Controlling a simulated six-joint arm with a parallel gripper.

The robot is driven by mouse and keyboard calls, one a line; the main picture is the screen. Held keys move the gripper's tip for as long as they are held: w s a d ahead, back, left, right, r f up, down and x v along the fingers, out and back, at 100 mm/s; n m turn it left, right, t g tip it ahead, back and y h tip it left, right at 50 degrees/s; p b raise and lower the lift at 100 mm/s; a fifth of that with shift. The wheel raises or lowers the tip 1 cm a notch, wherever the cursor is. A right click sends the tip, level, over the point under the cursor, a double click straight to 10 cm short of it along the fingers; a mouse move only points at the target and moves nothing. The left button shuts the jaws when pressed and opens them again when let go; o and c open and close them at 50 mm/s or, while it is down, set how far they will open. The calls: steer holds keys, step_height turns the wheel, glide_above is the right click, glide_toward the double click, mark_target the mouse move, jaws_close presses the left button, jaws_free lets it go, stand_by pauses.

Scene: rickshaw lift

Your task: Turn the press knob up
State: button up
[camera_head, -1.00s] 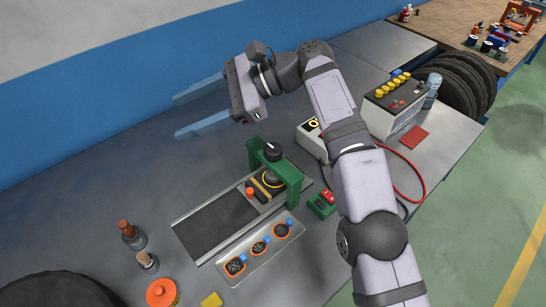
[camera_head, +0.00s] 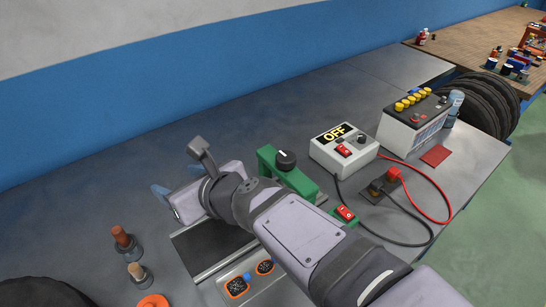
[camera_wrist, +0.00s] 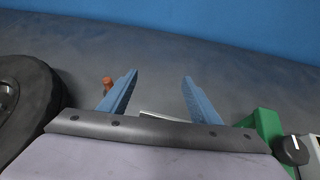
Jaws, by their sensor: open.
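The press knob (camera_head: 286,159) is black and round with a white pointer line. It sits on top of the green press frame (camera_head: 303,183) near the middle of the head view. In the wrist view the knob (camera_wrist: 292,150) is at the lower right, on the green frame (camera_wrist: 266,135). My gripper (camera_head: 176,181) is left of the press, apart from the knob. In the wrist view its blue fingers (camera_wrist: 159,76) are spread with nothing between them. My arm hides much of the press's lower part and the tray.
A control box (camera_head: 344,152) reading OFF and a battery (camera_head: 412,124) stand to the right, with red and black cables. A red switch on a green base (camera_head: 345,214) is near my forearm. Bottle-like items (camera_head: 126,243) stand at lower left. The back of the bench is clear.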

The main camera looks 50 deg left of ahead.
steer(key=w+d+f+m+t+h, duration=0.1)
steer(key=w+d+f+m+t, duration=0.25)
steer(key=w+f+t, duration=0.35)
steer(key=m+t+h, duration=0.1)
steer(key=m+t, duration=0.4)
steer(key=m, duration=0.2)
glide_toward(286, 157)
steer(key=x, duration=0.3)
steer(key=shift+r+n, duration=0.1)
steer(key=shift+n, duration=0.15)
steer(key=shift+a, duration=0.1)
steer(key=shift+w+a, duration=0.1)
steer(key=shift+h, duration=0.3)
steer(key=shift+p+x, duration=0.8)
steer(key=shift+x, duration=2.75)
steer(key=c, duration=1)
